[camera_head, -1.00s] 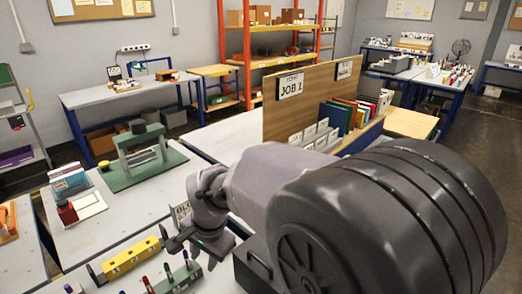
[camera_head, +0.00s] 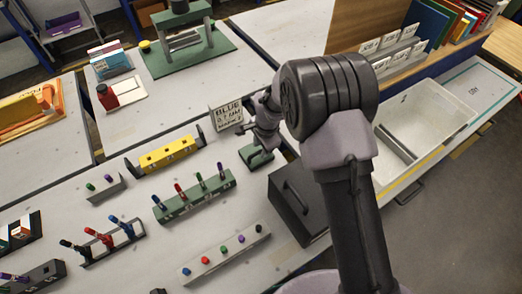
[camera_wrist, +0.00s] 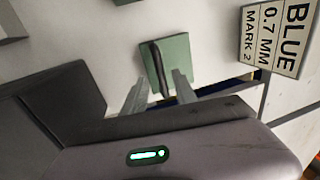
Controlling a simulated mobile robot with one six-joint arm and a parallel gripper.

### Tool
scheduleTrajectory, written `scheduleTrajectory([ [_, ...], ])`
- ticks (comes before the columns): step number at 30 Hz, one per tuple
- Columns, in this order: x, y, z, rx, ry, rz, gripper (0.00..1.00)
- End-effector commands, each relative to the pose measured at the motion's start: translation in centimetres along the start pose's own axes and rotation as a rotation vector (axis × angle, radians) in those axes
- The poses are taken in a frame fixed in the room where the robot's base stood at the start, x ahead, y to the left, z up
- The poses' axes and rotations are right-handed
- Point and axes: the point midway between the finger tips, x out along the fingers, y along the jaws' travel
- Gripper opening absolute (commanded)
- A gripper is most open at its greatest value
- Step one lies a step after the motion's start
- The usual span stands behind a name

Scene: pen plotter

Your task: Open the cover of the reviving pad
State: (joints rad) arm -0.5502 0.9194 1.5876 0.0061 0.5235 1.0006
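A dark box with a bar handle on top (camera_head: 298,200) stands at the table's right edge; it looks closed. A small green block with a dark upright bar (camera_wrist: 181,50) is ahead of my fingers in the wrist view. The green block also shows in the head view (camera_head: 262,160), partly hidden by my wrist. No label shows which of these is the reviving pad. My gripper (camera_wrist: 160,77) is open and empty, its two fingers pointing at the green block, the bar lying between their tips in the picture. I cannot tell whether they touch it.
A "BLUE 0.7 MM MARK 2" sign (camera_head: 227,116) stands beside my wrist. A green pen rack (camera_head: 195,197), a yellow block in a holder (camera_head: 168,155) and a white rack of coloured pieces (camera_head: 225,252) stand to the left. A pale bin (camera_head: 455,108) is at right.

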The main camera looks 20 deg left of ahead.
Motion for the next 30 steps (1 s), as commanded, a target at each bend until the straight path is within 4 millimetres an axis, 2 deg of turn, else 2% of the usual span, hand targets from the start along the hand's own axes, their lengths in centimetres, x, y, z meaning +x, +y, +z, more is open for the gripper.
scheduleTrajectory([
  [4,1.49,0.00,0.00,0.001,0.000,0.000,0.34],
  [13,1.67,-0.04,-0.01,0.001,0.000,-0.001,0.34],
  [18,1.66,-0.03,-0.02,0.000,0.000,-0.001,0.01],
  [30,1.65,-0.02,-0.02,0.000,0.000,0.000,0.00],
])
